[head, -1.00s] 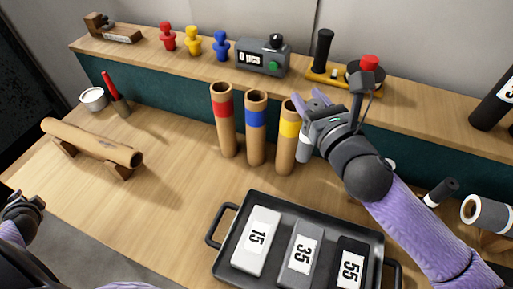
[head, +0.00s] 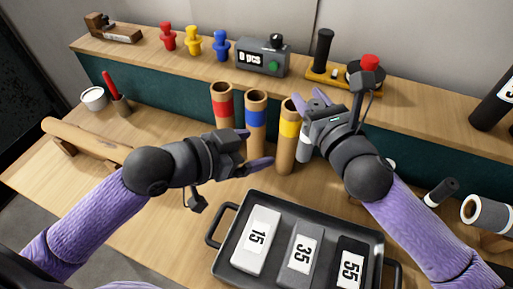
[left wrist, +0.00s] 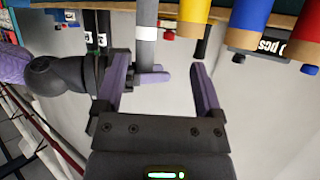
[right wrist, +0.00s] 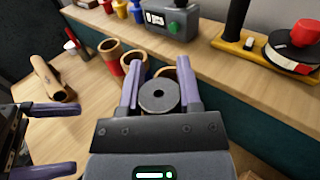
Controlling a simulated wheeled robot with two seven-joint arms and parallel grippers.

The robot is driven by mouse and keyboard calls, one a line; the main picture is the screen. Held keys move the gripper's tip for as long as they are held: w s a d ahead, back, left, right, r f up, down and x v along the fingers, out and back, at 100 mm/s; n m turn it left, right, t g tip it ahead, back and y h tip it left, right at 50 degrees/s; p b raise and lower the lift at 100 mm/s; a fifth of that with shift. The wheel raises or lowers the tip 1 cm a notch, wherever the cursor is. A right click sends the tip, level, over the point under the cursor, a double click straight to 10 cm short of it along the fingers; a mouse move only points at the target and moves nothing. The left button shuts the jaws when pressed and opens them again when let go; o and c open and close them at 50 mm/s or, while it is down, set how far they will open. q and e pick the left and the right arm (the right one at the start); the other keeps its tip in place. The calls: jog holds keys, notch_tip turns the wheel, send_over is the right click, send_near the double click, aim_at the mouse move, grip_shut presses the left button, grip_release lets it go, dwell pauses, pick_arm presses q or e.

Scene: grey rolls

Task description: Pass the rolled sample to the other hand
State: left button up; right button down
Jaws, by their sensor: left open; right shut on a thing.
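In the right wrist view the roll's round grey end with a dark hole (right wrist: 159,96) shows between the fingers. My left gripper (head: 258,149) is open and empty, left of the roll, in front of the blue-banded tube. In the left wrist view the roll (left wrist: 146,50) appears between and beyond the open fingers, apart from them. The right gripper hides the roll's upper part in the head view.
Tubes banded red (head: 222,101), blue (head: 256,112) and yellow (head: 289,128) stand close behind the grippers. A black tray (head: 233,227) with blocks marked 15, 35 and 55 lies in front. A brown roll on a stand (head: 85,142) is at left. A raised shelf (head: 300,83) runs behind.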

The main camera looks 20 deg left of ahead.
aim_at(305, 142)
pick_arm(q)
jog(key=shift+h, duration=0.4)
jog(key=x, duration=0.4)
jog(key=d+x, duration=0.1)
jog(key=x, duration=0.3)
jog(key=s+x, duration=0.1)
jog(key=x, duration=0.3)
jog(key=shift+s+d+r, duration=0.1)
jog(key=shift+d+r, duration=0.25)
jog(key=shift+d, duration=0.05)
grip_shut()
pick_arm(e)
jog(key=shift+c, duration=1)
grip_release()
